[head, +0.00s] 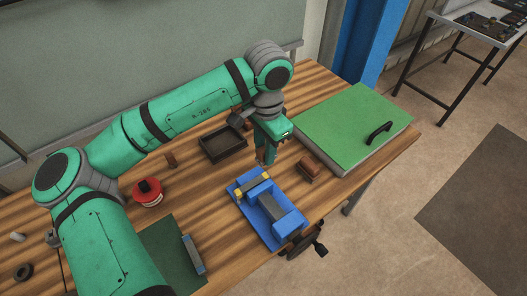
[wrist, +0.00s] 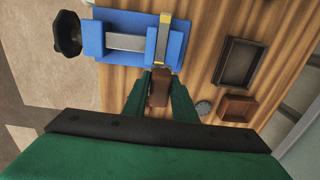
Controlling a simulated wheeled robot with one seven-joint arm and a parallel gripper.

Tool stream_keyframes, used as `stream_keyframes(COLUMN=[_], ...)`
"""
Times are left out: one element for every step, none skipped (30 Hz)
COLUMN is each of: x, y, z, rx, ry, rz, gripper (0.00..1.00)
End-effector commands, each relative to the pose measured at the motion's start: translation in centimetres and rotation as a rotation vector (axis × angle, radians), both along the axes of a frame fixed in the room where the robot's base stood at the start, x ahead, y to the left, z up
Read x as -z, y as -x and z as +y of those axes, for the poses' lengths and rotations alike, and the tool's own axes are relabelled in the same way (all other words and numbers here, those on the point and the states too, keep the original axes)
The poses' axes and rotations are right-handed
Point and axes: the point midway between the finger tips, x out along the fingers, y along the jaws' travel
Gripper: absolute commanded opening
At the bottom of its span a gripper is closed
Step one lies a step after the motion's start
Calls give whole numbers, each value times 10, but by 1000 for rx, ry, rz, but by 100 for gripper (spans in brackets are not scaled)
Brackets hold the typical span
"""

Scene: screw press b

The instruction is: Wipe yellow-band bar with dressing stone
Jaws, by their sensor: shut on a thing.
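The blue vise (head: 272,210) stands on the wooden table and also fills the upper left of the wrist view (wrist: 92,35). A grey bar (head: 252,185) with yellow near its ends lies across the vise; it shows in the wrist view too (wrist: 163,42). My gripper (head: 266,160) is just beyond the vise, at the bar's far end. In the wrist view its fingers (wrist: 159,90) are shut on a brown block, seemingly the dressing stone (wrist: 158,88). The block is close to the bar's end; I cannot tell whether they touch. In the head view my fingers mostly hide the block.
A green case (head: 345,125) with a black handle is at the right. A brown block (head: 310,168) lies beside it. A dark tray (head: 222,145), a red round tin (head: 148,192) and a green mat (head: 165,250) holding another bar (head: 193,254) are to the left.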

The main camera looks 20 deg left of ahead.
Motion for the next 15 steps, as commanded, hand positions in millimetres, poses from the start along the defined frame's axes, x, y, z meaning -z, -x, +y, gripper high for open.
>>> stream_keyframes(x=[0,0,0,0,1,2,5,8,12,15,18,23,27,31,35], y=[0,0,0,0,0,0,0,0,1,0,0,1,1,1,1], z=[0,0,0,0,0,0,0,0,0,0,0,0,-1,0,0], rx=[0,0,0,0,0,0,0,0,0,0,0,1,1,0,0], ry=[0,1,1,2,3,2,2,2,3,3,2,3,3,3,3], rz=[0,-1,0,0,1,2,1,3,2,2,2,2,2,2,2], gripper=[0,0,0,0,0,0,0,0,0,0,0,0,0,0,0])
